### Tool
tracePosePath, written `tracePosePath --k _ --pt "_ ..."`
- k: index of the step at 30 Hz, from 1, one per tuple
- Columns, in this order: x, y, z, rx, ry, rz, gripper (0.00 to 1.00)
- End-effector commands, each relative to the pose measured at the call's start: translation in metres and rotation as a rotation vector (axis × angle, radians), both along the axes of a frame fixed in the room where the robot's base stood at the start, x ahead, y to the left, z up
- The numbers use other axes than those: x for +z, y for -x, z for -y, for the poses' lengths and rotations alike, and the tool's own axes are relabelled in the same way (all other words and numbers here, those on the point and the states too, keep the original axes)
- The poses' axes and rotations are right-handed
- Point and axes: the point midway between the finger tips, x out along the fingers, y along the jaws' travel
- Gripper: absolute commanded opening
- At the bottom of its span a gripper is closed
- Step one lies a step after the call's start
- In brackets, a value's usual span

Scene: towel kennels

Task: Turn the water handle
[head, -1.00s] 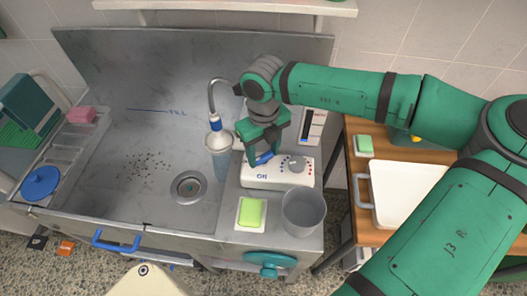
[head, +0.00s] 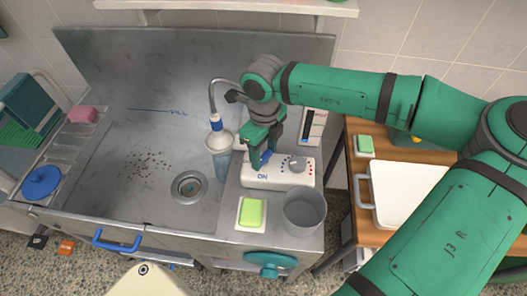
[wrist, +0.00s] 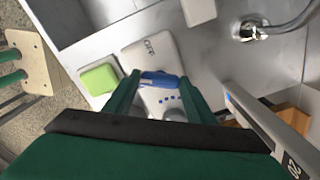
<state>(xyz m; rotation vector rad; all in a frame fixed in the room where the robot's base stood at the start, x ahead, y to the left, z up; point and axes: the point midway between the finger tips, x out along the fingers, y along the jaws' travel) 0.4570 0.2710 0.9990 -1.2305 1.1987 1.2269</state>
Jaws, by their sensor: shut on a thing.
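The blue water handle (head: 264,157) sits on a white control box (head: 279,178) marked ON, on the ledge right of the sink. In the wrist view the handle (wrist: 160,79) lies crosswise between my fingertips. My gripper (head: 262,159) is shut on it from above, with a green finger (wrist: 122,92) at each end. My fingers partly hide the handle in the head view.
A grey dial (head: 297,164) stands beside the handle on the box. A green sponge (head: 251,212) and a grey cup (head: 304,210) stand close in front. The metal sink (head: 120,190) has dark specks and a drain (head: 189,187). A white tray (head: 405,195) is at right.

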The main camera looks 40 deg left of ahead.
Motion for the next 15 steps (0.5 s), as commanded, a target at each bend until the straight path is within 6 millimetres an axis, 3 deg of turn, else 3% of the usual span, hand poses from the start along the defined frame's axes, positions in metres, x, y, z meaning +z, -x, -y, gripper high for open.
tracePosePath --k 4,5,7,15 --pt "0.0006 -0.0011 0.0002 -0.002 -0.004 0.002 0.28" --pt "0.0006 -0.0011 0.0002 -0.003 -0.004 0.002 0.55" --pt "0.0006 -0.0011 0.0005 -0.003 -0.004 0.002 0.69" --pt "0.0006 -0.0002 -0.0002 -0.001 -0.003 0.001 0.69"
